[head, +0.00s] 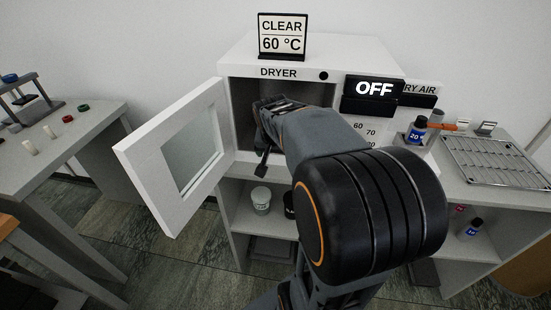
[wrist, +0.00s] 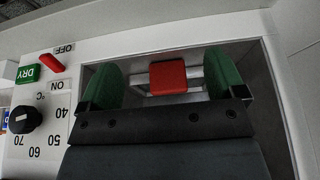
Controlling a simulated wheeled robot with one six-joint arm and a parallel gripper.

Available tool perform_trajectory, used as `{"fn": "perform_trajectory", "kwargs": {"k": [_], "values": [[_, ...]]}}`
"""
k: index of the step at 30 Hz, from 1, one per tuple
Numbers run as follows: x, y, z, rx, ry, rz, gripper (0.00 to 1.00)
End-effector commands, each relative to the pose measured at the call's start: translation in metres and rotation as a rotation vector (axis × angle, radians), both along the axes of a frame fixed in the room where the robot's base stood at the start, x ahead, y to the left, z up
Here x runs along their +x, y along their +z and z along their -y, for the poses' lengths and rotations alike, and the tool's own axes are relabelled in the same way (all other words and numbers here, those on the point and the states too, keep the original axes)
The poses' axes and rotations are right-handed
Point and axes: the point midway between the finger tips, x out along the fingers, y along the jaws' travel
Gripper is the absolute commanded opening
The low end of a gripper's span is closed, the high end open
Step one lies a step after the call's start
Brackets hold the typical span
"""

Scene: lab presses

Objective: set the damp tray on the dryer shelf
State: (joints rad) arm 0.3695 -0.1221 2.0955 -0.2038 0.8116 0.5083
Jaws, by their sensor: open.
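The white dryer (head: 325,60) has its door (head: 175,155) swung open to the left. My gripper (head: 277,105) reaches into the dryer's opening. In the wrist view my gripper (wrist: 165,82) has its two green fingers spread wide. A red block (wrist: 168,76) shows between the fingers, with gaps visible on both sides. Grey metal bars lie around the red block; this may be the tray with its handle, but most of it is hidden by my gripper. The dryer shelf itself cannot be made out clearly.
The dryer's front has a red lever (wrist: 52,62) close to its OFF label and a black dial (wrist: 25,118). An OFF sign (head: 374,89) shows. A wire rack (head: 500,160) lies on the right counter near a blue-labelled bottle (head: 416,132). A grey table (head: 60,140) stands left.

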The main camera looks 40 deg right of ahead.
Motion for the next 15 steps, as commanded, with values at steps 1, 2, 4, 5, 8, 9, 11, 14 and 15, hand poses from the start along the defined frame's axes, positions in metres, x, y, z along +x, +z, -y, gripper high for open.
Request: {"fn": "perform_trajectory", "kwargs": {"k": [1, 2, 4, 5, 8, 9, 11, 14, 15], "values": [[-0.005, 0.000, -0.005, -0.001, 0.002, 0.001, 0.89], [-0.007, 0.000, -0.007, -0.001, 0.002, 0.001, 0.89], [-0.012, 0.000, -0.012, -0.001, 0.002, -0.001, 0.89], [-0.014, 0.000, -0.015, 0.000, 0.007, -0.001, 0.89], [-0.026, -0.004, -0.044, 0.009, 0.110, -0.021, 0.89], [-0.035, -0.007, -0.063, 0.016, 0.190, -0.035, 0.89], [-0.050, -0.013, -0.092, 0.027, 0.325, -0.061, 0.89], [-0.075, -0.024, -0.131, 0.042, 0.535, -0.093, 0.89], [-0.084, -0.028, -0.142, 0.048, 0.603, -0.104, 0.89]]}}
